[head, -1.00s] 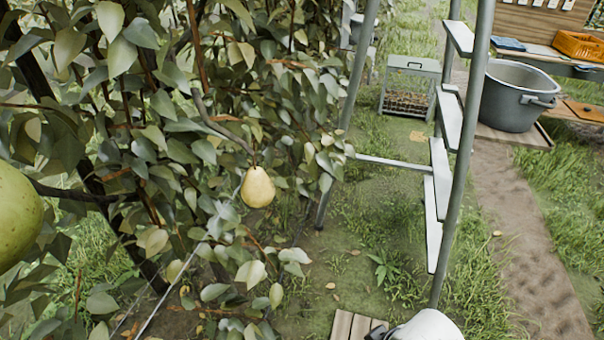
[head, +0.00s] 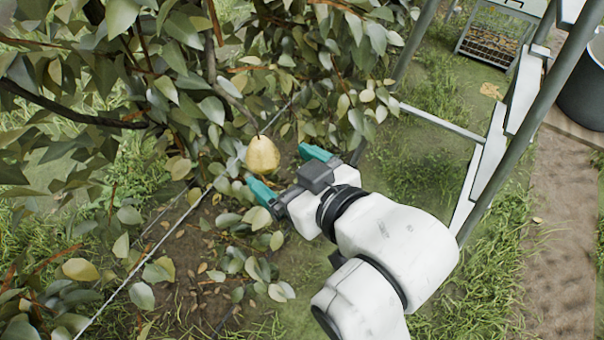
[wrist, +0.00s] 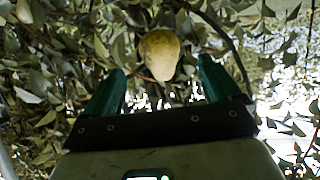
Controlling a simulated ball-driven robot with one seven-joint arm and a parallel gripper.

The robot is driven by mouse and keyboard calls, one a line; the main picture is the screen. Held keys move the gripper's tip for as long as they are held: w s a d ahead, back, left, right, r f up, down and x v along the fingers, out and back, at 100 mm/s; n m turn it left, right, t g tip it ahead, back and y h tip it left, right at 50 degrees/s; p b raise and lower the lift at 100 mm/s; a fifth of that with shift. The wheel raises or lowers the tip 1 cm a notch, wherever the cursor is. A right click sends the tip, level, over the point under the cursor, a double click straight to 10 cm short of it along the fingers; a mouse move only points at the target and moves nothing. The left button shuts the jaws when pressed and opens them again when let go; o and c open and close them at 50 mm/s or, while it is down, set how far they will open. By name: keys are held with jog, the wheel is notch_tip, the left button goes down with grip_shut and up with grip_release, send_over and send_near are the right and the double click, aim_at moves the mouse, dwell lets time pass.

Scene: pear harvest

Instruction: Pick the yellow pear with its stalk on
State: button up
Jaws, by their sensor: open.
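The yellow pear (head: 262,155) hangs from a thin stalk on a branch at the middle left of the head view. It also shows in the wrist view (wrist: 160,53), beyond and between the fingertips. My gripper (head: 288,170) is open, its two teal fingers pointing at the pear from the lower right. In the wrist view the fingers (wrist: 161,88) stand either side of a gap with nothing held in it. The pear looks close to the fingertips but apart from them. Its stalk top is partly lost among leaves in the wrist view.
Dense leaves and branches (head: 180,95) surround the pear on the left and above. A thin wire (head: 140,270) runs diagonally below it. A metal ladder (head: 495,150) stands to the right of my arm. A grey tub (head: 585,90) and a crate (head: 495,35) stand behind.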

aim_at(269, 165)
jog(key=p+x, duration=0.1)
jog(key=x, duration=0.7)
jog(key=shift+w+f+p, duration=0.15)
jog(key=shift+p, duration=0.2)
jog(key=c, duration=1.1)
jog(key=shift+s+g+p, duration=0.4)
jog(key=shift+g+p, duration=0.1)
jog(key=shift+p, duration=1.65)
jog(key=shift+s+d+h+p, duration=0.1)
jog(key=shift+s+h+p, duration=0.05)
jog(key=shift+h+p, duration=0.3)
jog(key=shift+s+r+g+p, duration=0.2)
jog(key=shift+g+p, duration=0.2)
jog(key=shift+g, duration=0.2)
jog(key=shift+s+d+f+m+g+h, duration=0.15)
jog(key=shift+s+m+g+h, duration=0.1)
jog(key=shift+s+m+g, duration=0.05)
